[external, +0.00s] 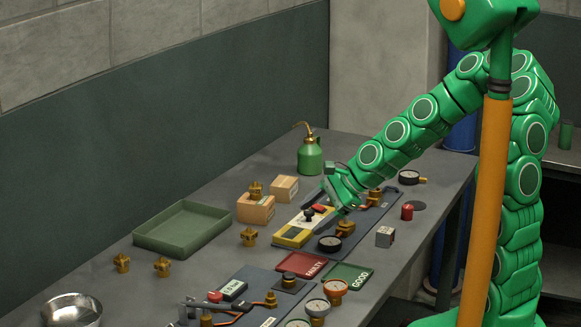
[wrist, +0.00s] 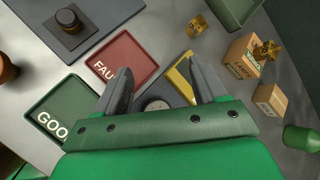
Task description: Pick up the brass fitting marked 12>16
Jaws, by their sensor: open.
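Several brass fittings are in view, and no 12>16 marking is readable on any of them. One fitting (external: 256,190) stands on a cardboard box; it also shows in the wrist view (wrist: 267,48). Another fitting (external: 248,237) is on the bench beside the yellow device and shows in the wrist view (wrist: 197,25). Two more, a left one (external: 122,263) and a right one (external: 162,266), are on the bench at left. My gripper (wrist: 162,78) is open and empty, above the yellow device (external: 292,236), apart from these fittings. Its fingertips are hard to make out in the external view.
A green tray (external: 182,228) lies at the back. Red FAULTY (external: 302,264) and green GOOD (external: 350,277) trays lie at the front. Boxes (external: 256,210), a green oil can (external: 310,157), gauges and a metal bowl (external: 73,311) stand around. Bare bench surrounds the left fittings.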

